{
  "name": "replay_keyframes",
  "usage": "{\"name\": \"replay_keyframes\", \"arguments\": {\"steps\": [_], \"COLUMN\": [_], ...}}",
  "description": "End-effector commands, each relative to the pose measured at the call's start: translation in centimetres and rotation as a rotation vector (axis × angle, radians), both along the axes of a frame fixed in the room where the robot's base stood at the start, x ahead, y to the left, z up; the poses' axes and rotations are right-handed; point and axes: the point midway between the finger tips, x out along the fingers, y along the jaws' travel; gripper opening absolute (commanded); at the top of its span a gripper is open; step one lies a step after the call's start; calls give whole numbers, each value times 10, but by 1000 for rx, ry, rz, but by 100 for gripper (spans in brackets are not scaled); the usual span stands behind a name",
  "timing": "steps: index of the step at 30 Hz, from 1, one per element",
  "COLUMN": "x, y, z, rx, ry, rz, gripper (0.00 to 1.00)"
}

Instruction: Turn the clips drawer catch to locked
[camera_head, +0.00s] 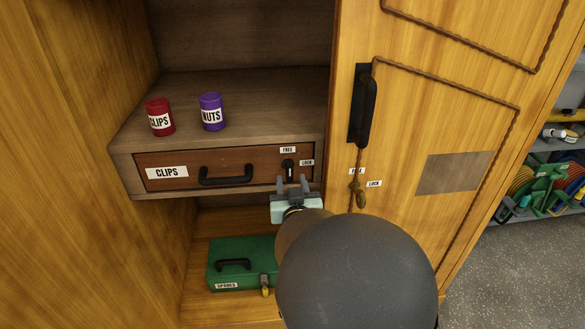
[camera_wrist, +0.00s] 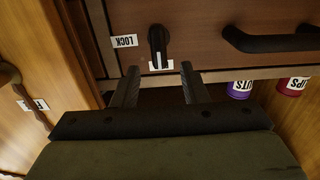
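The clips drawer (camera_head: 185,160) is shut in the wooden unit, with a CLIPS label and a black handle (camera_head: 226,178). Its black catch (camera_head: 289,170) stands upright at the right end, in line with the FREE label (camera_head: 288,150). The LOCK label (camera_head: 307,162) is to its right. In the wrist view, which is upside down, the catch (camera_wrist: 157,42) shows just ahead of my fingertips. My gripper (camera_head: 293,183) is open and empty, just below and in front of the catch. Its two fingers (camera_wrist: 160,78) are apart, either side of the catch's line, and do not appear to touch it.
A red CLIPS can (camera_head: 159,117) and a purple NUTS can (camera_head: 211,112) stand on top. A green SPARES box (camera_head: 228,258) sits below. The wooden door (camera_head: 420,120) at right has a tall black handle (camera_head: 364,105) and its own brass catch (camera_head: 357,189), close to my gripper.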

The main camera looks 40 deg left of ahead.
Motion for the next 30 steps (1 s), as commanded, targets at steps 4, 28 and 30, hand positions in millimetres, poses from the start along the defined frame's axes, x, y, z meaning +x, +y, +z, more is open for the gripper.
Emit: {"name": "replay_keyframes", "arguments": {"steps": [4,28,30], "x": [22,44,44], "y": [19,39,39], "z": [0,0,0], "rx": [-2,0,0], "ry": [-3,0,0], "rz": [0,0,0], "gripper": [40,0,0]}}
